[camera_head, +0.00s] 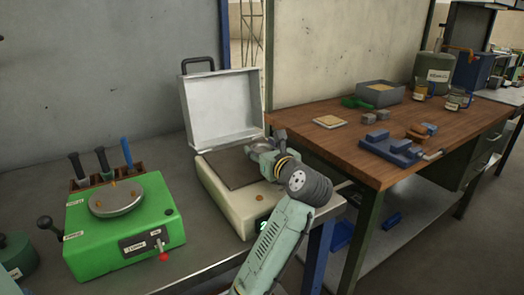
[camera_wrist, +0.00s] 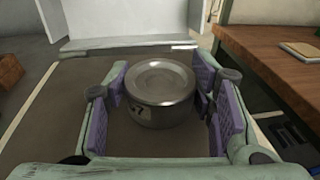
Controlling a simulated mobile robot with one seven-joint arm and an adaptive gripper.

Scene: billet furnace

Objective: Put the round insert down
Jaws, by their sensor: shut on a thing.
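The round insert (camera_wrist: 160,92) is a short grey metal cylinder with a shallow recessed top and a pale label ending in a 7. It stands upright between the purple pads of my gripper (camera_wrist: 166,108), which is shut on it. In the head view my gripper (camera_head: 264,152) is over the dark top plate (camera_head: 227,170) of a cream box (camera_head: 236,207) with its silver lid (camera_head: 222,108) open. The plate (camera_wrist: 65,115) also shows under the insert in the wrist view. I cannot tell whether the insert touches the plate.
A green machine (camera_head: 122,238) with a round metal disc stands to the left on the grey bench (camera_head: 190,255). A wooden workbench (camera_head: 335,160) to the right carries a blue fixture (camera_head: 390,150), a grey bin (camera_head: 380,94) and small parts. The raised lid stands behind my gripper.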

